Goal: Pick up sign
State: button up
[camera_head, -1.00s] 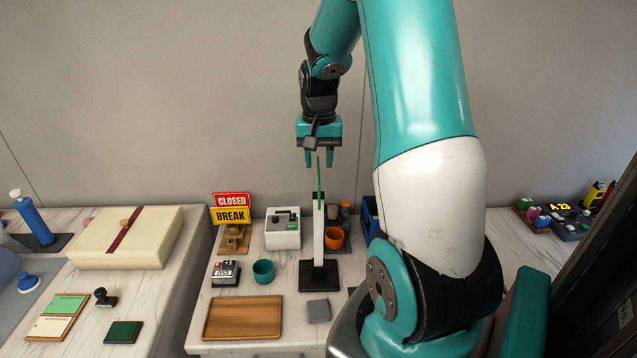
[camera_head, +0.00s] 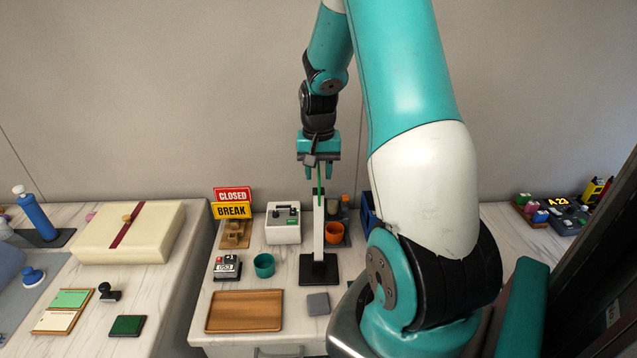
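Two signs stand in a wooden holder (camera_head: 234,239) at the back left of the middle table. The red CLOSED sign (camera_head: 232,194) is behind and above the yellow BREAK sign (camera_head: 231,211). My gripper (camera_head: 319,173) points down high above the table, right of the signs and in line with the top of the post. Its two teal fingers are apart with no sign between them. The green strip overlaps the fingers in the picture; I cannot tell whether they touch.
A white box device (camera_head: 283,223), a teal cup (camera_head: 264,265), an orange cup (camera_head: 334,232), a counter marked 053 (camera_head: 227,267) and a wooden tray (camera_head: 245,311) share the table. A cream box (camera_head: 129,233) lies on the left table. My arm hides the table's right part.

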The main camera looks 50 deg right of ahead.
grip_shut()
dwell(0.4)
notch_tip(320, 180, up, 20)
jog(key=b, duration=0.3)
jog(key=shift+r, duration=0.25)
jog(key=shift+f, duration=0.1)
